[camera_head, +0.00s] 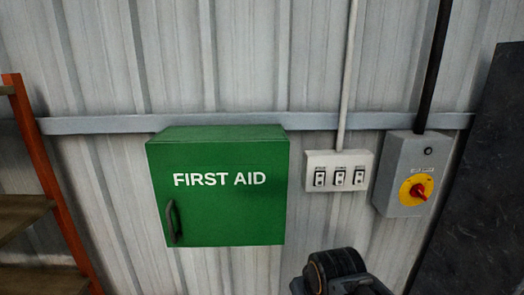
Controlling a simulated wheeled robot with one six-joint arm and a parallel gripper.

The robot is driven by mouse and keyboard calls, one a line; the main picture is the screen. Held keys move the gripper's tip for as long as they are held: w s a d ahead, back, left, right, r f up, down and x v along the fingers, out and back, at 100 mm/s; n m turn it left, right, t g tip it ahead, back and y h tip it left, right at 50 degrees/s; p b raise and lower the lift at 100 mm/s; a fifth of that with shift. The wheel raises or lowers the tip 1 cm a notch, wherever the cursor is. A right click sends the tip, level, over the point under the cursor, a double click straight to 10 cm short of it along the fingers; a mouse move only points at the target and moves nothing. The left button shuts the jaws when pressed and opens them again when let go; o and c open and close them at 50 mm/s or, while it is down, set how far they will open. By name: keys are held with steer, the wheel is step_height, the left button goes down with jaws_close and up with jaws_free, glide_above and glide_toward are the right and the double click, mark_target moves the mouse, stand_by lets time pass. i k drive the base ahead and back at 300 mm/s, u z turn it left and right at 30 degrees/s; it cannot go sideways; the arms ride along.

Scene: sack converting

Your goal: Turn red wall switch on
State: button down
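The red wall switch (418,191) is a red rotary knob on a round yellow plate. It sits on the front of a grey box (399,160) fixed to the wall at the right. The red handle looks tilted off upright; its exact setting is too small to read. A small white label and a dark round button are above it on the box. A dark joint of my arm shows at the bottom, below and left of the switch and apart from it. My gripper's fingers are not in the picture.
A green first aid cabinet (217,190) hangs left of centre. A white panel of three small switches (339,172) is between it and the grey box. An orange-framed shelf (50,170) stands at the left, a dark panel (480,190) at the right edge.

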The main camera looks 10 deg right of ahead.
mark_target(418, 190)
steer(key=z, duration=1.2)
steer(key=i, duration=0.1)
steer(key=z, duration=1.55)
steer(key=k, duration=1.1)
steer(key=u, duration=1.1)
steer(key=i, duration=0.95)
